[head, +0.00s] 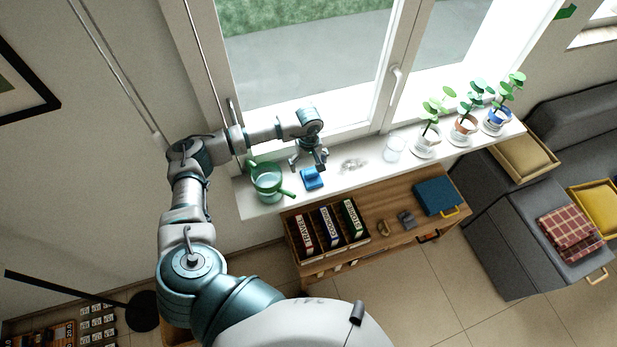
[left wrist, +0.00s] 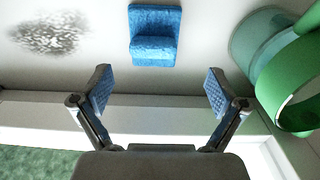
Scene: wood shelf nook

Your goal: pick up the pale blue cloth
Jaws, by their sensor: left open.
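The blue cloth (head: 312,180) lies on the white windowsill, a textured flat piece with a raised fold. Its blue looks bright rather than pale. In the left wrist view the cloth (left wrist: 154,38) is at the top middle, beyond the fingertips and roughly centred between them. My left gripper (head: 309,164) is over the sill just on the window side of the cloth, with fingers pointing down. In the left wrist view the gripper (left wrist: 158,82) is spread open with nothing between its fingers. The cloth is apart from both fingers. My right gripper is not in view.
A green watering can (head: 268,183) stands close left of the cloth. A grey smudge (head: 353,165) marks the sill to the right, then a glass (head: 394,150) and several potted plants. The window (head: 300,60) is behind; a wooden cabinet (head: 395,232) stands below the sill.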

